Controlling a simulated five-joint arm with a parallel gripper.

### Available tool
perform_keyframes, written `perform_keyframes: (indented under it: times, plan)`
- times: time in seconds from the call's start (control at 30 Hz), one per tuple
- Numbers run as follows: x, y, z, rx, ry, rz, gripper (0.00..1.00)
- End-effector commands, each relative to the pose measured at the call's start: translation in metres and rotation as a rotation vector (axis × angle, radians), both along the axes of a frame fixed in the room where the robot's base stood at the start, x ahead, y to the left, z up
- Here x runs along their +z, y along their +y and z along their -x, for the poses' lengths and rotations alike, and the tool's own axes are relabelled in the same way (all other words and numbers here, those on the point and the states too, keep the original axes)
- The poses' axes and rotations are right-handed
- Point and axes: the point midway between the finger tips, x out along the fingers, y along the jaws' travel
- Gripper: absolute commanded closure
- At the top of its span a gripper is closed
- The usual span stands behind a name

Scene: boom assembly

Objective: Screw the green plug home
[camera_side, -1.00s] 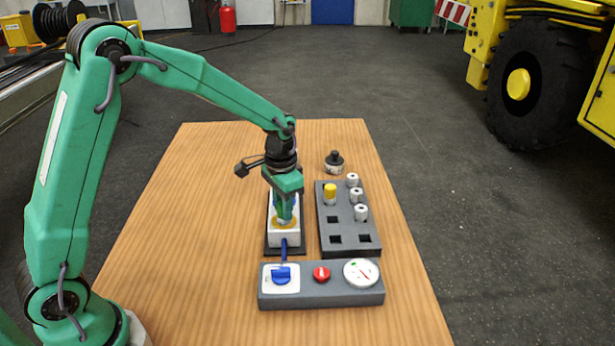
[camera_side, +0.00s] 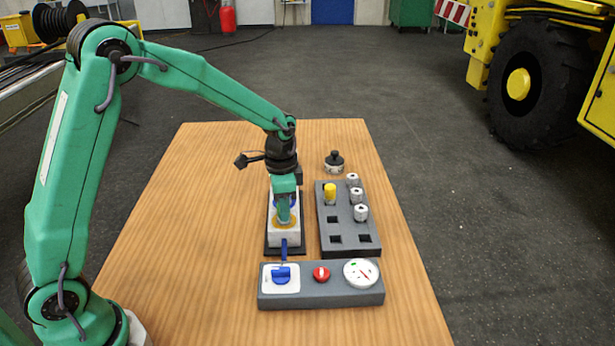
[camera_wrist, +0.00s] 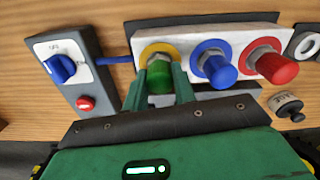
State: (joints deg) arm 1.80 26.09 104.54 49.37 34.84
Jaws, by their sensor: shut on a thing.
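The green plug (camera_wrist: 158,92) sits at the yellow-ringed port (camera_wrist: 160,49) of the pale block (camera_wrist: 124,92) in the wrist view. My gripper (camera_wrist: 160,80) is shut on it, one finger on each side. In the side view my gripper (camera_side: 284,217) reaches down to the block (camera_side: 284,240), hiding the plug there. A metal collar shows between plug and ring; I cannot tell how deep the plug sits. Beside it are a blue plug (camera_wrist: 219,71) at a blue ring and a red plug (camera_wrist: 277,67) at a red ring.
A control box (camera_side: 320,297) with a blue knob, red switch and dial stands in front. A grey rack (camera_side: 333,247) on the right holds a yellow-topped piece and several pale cylinders. A black-topped round part (camera_side: 334,163) stands behind it. The table's left side is clear.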

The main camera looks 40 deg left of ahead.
Motion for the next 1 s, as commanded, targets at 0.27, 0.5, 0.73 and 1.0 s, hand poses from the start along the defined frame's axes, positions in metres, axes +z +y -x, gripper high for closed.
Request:
perform_keyframes:
  times: [0.27, 0.5, 0.73, 1.0]
  plan:
    - [-0.0005, 0.0000, 0.0000, -0.210, 0.000, 0.000, 1.00]
    - [-0.0009, 0.0000, 0.0000, -0.392, 0.000, 0.000, 1.00]
    - [-0.0013, 0.0000, 0.0000, -0.566, 0.000, 0.000, 1.00]
    - [-0.0015, 0.0000, 0.0000, -0.688, 0.000, 0.000, 1.00]
